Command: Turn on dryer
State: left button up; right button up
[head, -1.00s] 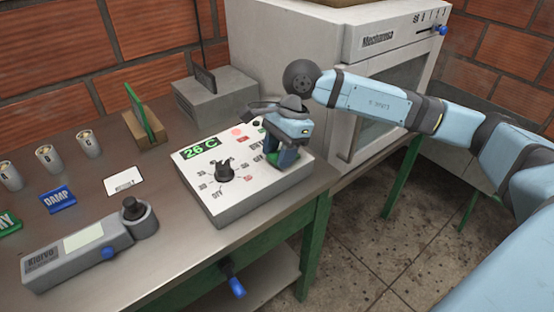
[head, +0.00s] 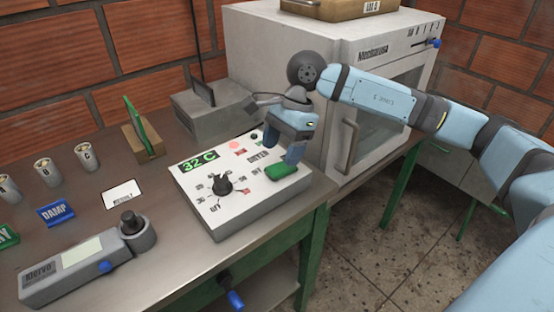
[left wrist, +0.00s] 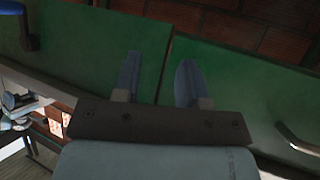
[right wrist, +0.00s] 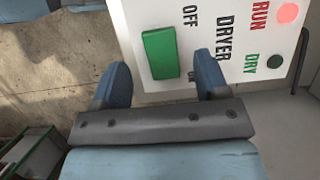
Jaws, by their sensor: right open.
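The dryer control box (head: 225,222) stands on the table, with a green display (head: 200,162) reading 32 C and a black knob (head: 222,184). Its green switch (head: 282,171) lies under the DRYER label at the right side. The red RUN light (right wrist: 288,13) and green DRY light (right wrist: 275,62) show in the right wrist view. My right gripper (head: 295,155) is open just above the switch. In the right wrist view the green switch (right wrist: 160,54) lies ahead of the fingers (right wrist: 160,85), apart from them. My left gripper (left wrist: 157,75) is open and empty, facing a dark green surface.
The large white dryer (head: 300,50) stands behind at the right, with a wooden box on top. Several small cups, a DAMP sign (head: 55,213), a white card (head: 122,195) and a grey meter (head: 75,268) sit on the left part of the table.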

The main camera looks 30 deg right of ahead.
pick_arm(q)
jog(key=shift+a+p, duration=0.15)
jog(key=shift+p, duration=0.3)
pick_arm(e)
jog(key=v, duration=0.9)
jog(key=shift+r, duration=0.1)
